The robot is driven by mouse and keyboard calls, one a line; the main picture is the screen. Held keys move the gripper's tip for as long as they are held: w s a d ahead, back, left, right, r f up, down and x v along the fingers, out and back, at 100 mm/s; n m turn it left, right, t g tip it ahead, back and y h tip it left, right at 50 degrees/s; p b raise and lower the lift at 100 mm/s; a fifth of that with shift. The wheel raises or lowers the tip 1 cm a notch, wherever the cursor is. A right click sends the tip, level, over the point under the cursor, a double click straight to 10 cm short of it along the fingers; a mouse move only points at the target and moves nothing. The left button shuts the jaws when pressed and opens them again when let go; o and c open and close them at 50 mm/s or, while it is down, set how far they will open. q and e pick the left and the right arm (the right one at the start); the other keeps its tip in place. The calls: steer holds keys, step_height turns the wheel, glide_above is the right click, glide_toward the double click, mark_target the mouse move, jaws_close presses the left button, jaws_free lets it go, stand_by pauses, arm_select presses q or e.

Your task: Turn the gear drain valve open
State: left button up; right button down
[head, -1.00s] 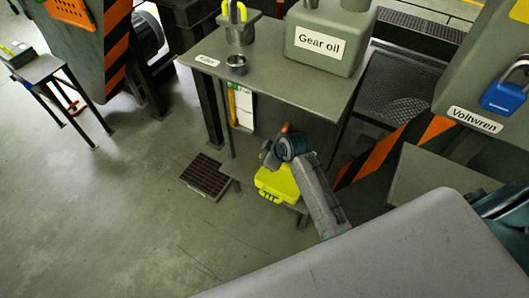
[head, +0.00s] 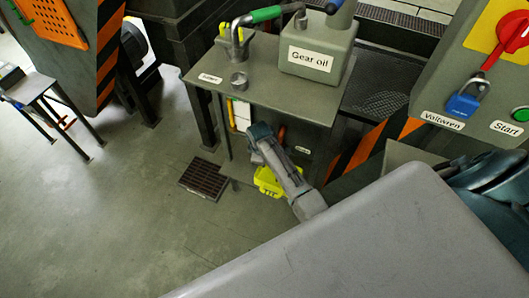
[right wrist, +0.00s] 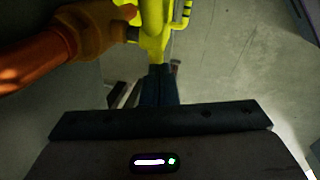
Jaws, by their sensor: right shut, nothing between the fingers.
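A small orange part (head: 282,134) shows behind my right arm, under the table edge; I cannot make out a valve handle there. The right wrist view shows an orange-brown pipe or lever (right wrist: 45,55) with a brownish fitting (right wrist: 103,27) at upper left. My right gripper (right wrist: 159,70) is shut and empty, its tips overlapping a yellow-green object (right wrist: 153,38); whether they touch it is unclear. In the head view the right gripper (head: 260,136) is low in front of the table. A yellow container (head: 266,182) is partly hidden below my arm. My left gripper is out of view.
A floor drain grate (head: 203,179) lies at left. A control box (head: 455,65) with a blue padlock stands at right.

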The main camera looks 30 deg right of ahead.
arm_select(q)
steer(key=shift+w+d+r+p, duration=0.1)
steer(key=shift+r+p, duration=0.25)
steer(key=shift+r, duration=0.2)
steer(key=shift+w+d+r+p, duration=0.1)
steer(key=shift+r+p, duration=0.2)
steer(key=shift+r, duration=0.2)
arm_select(e)
step_height(320, 180, down, 3)
steer(key=g+h, duration=0.3)
steer(key=shift+d+r+n+g, duration=0.1)
steer(key=shift+r+n+g, duration=0.05)
steer(key=shift+n+g, duration=0.2)
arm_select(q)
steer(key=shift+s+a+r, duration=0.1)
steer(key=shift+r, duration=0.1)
arm_select(e)
steer(key=shift+f, duration=0.35)
arm_select(q)
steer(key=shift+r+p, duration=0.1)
steer(key=shift+p, duration=0.2)
